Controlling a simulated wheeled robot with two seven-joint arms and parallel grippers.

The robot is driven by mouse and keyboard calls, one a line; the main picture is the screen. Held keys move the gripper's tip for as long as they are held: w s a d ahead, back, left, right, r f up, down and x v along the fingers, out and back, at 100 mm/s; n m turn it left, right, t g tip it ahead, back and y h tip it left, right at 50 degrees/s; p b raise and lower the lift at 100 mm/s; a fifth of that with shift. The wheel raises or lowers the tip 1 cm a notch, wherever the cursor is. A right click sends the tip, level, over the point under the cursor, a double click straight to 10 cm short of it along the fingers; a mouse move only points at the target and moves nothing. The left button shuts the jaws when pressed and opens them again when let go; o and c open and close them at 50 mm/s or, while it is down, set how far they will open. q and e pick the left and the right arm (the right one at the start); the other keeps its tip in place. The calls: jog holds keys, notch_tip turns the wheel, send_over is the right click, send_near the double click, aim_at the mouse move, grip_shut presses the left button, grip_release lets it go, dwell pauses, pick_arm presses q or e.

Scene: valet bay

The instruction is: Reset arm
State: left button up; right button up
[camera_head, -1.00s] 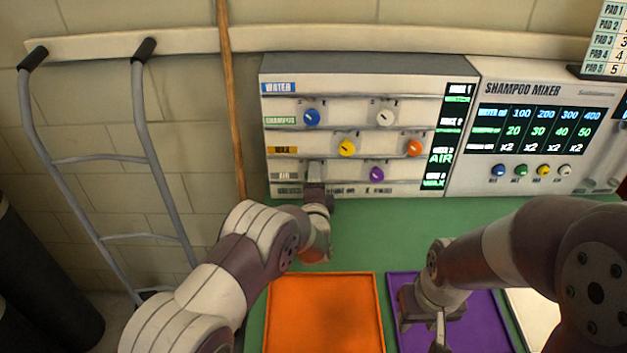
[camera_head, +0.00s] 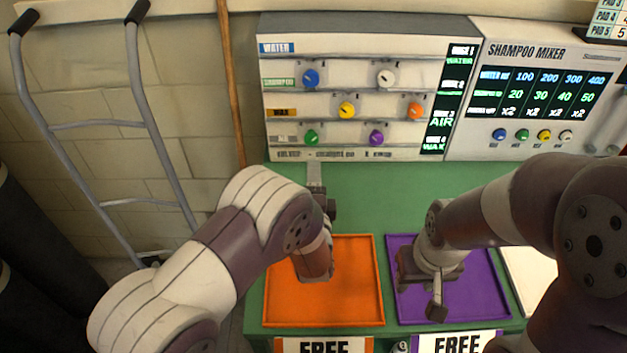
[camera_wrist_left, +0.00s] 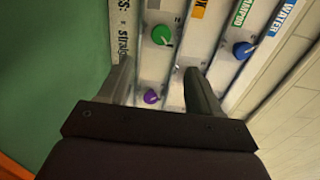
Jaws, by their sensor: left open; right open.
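My left gripper (camera_head: 315,180) is open and empty over the green bench, just in front of the lower edge of the knob panel (camera_head: 300,30). In the left wrist view the left gripper (camera_wrist_left: 160,85) shows two spread fingers, with the panel's green knob (camera_wrist_left: 162,35) and purple knob (camera_wrist_left: 151,96) seen between them. My right gripper (camera_head: 435,295) is above the purple tray (camera_head: 490,305) and points down and toward me. It is open, and nothing shows in it. Part of it is hidden behind its own wrist.
An orange tray (camera_head: 290,310) lies on the green bench (camera_head: 390,190) under my left wrist. A shampoo mixer box (camera_head: 540,60) stands right of the panel. A broom handle (camera_head: 233,90) and a grey hand truck (camera_head: 150,130) lean at the left wall. The bench middle is clear.

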dwell(0.4)
pick_arm(q)
jog(key=s+a+r+n+g+h+p, duration=0.1)
jog(key=s+a+r+n+g+p, duration=0.5)
jog(key=a+n+g, duration=0.35)
jog(key=s+a+r+n+g, duration=0.1)
jog(key=s+a+n+g, duration=0.2)
jog(key=s, duration=0.6)
jog(key=s+a+r+n+g+y+p, duration=0.1)
jog(key=s+a+n+g, duration=0.3)
jog(key=s, duration=0.5)
jog(key=shift+s+a+r+n, duration=0.25)
jog(key=shift+a+n, duration=0.5)
jog(key=shift+a, duration=0.45)
